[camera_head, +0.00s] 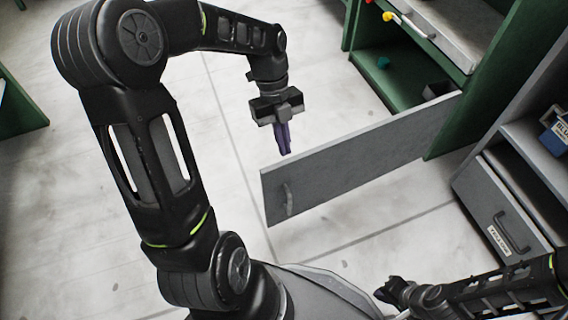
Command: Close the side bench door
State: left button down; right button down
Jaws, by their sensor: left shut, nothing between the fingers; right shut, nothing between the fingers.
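The side bench door (360,160) is a long grey panel standing wide open, swung out from the green bench (447,138). Its handle (287,198) is near the free end, on the side facing the bottom of the picture. My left gripper (284,150) has purple fingers, shut and empty, pointing down beside the top edge of the door's free end, on the side away from the handle. I cannot tell whether it touches the door. My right arm (500,290) is at the bottom right; its gripper's fingers are not clearly seen.
A grey cabinet (500,210) with a labelled drawer and a blue box (556,132) stands at the right. Pale floor is clear left of the door. Another green bench (18,110) is at the far left.

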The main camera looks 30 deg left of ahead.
aim_at(282, 163)
pick_arm(q)
notch_tip(282, 163, down, 10)
jog(key=b, duration=0.5)
jog(key=shift+d+r, duration=0.1)
jog(key=shift+w+a+r+b, duration=0.1)
jog(key=shift+w+a+b, duration=0.1)
jog(key=shift+a+b, duration=0.15)
jog(key=shift+a, duration=0.1)
